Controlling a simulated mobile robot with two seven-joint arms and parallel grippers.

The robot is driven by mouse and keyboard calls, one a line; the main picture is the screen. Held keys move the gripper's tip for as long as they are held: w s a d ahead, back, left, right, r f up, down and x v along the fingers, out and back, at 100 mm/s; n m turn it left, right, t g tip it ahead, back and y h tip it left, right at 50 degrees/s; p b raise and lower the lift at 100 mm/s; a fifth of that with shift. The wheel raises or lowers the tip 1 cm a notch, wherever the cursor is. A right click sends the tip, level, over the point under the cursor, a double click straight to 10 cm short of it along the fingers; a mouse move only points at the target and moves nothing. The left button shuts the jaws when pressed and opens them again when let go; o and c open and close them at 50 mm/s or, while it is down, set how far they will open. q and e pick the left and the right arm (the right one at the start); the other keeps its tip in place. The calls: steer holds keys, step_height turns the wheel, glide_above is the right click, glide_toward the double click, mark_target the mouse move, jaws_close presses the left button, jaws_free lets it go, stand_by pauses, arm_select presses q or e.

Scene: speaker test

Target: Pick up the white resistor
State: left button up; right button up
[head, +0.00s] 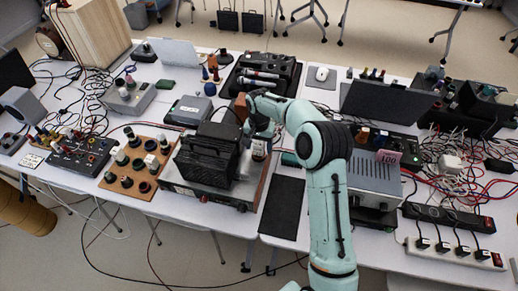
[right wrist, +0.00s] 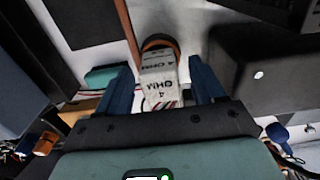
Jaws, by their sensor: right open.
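The white resistor (right wrist: 160,78) is a pale block printed "4 OHM" in the right wrist view. It lies between the two blue fingers of my right gripper (right wrist: 163,88), with a visible gap on each side. A dark, round, orange-edged thing is at its far end. In the head view the resistor (head: 259,148) shows as a small pale piece just below my right gripper (head: 253,132), beside the black box. My right gripper is open and holds nothing. My left gripper is out of view.
A black finned box (head: 208,155) stands close on the left, on a metal-cased device (head: 245,190). A black tray (head: 262,75) lies behind. A grey device (head: 365,178) with a pink tag stands right of my arm. A dark mat (head: 283,207) lies in front. Cables clutter both sides.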

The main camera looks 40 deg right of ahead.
steer(key=c, duration=1.1)
